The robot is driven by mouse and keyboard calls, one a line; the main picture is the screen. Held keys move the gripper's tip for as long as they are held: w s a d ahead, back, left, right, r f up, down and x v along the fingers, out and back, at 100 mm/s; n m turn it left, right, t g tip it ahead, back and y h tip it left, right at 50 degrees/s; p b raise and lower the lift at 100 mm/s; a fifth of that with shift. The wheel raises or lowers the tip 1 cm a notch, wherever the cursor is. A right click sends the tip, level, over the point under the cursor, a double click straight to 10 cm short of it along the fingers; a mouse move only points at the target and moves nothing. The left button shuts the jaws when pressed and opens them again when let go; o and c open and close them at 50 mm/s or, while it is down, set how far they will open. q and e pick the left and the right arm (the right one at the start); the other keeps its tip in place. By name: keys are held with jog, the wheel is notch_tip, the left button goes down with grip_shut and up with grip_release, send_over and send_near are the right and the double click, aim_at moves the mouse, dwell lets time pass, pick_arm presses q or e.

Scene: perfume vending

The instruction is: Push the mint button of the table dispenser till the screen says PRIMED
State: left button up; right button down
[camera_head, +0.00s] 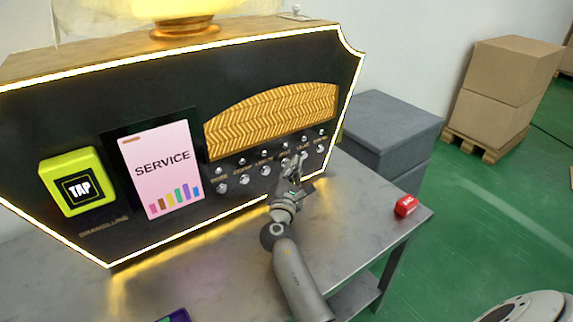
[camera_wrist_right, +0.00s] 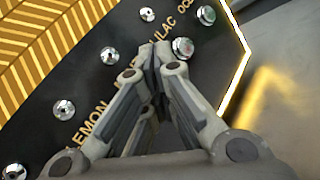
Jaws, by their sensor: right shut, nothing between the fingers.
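The table dispenser (camera_head: 110,130) is a black panel with a glowing edge. Its screen (camera_head: 162,168) reads SERVICE above several coloured bars. Two rows of small silver buttons (camera_head: 243,181) sit under a gold grille. In the right wrist view, labels LEMON (camera_wrist_right: 88,124) and LILAC show beside buttons (camera_wrist_right: 64,110). The label between them is mostly covered by my fingers, so I cannot read mint. My right gripper (camera_head: 297,160) is shut and empty, its tips in front of the right part of the button rows; the tips also show in the right wrist view (camera_wrist_right: 155,48). Contact cannot be told. My left gripper is not in view.
A yellow-green TAP block (camera_head: 77,182) is on the panel's left. A red object (camera_head: 405,206) lies near the grey table's (camera_head: 365,205) right corner. Grey cabinets (camera_head: 388,130) stand behind, and cardboard boxes (camera_head: 505,80) on a pallet farther right. The table front is mostly clear.

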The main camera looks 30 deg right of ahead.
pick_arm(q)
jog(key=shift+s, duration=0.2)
pick_arm(e)
jog(key=shift+w, duration=0.15)
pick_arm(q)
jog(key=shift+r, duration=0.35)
pick_arm(e)
jog(key=shift+w, duration=0.1)
pick_arm(q)
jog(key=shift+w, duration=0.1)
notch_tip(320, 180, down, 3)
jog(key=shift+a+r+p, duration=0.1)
jog(key=shift+p, duration=0.2)
pick_arm(e)
jog(key=shift+s, duration=0.85)
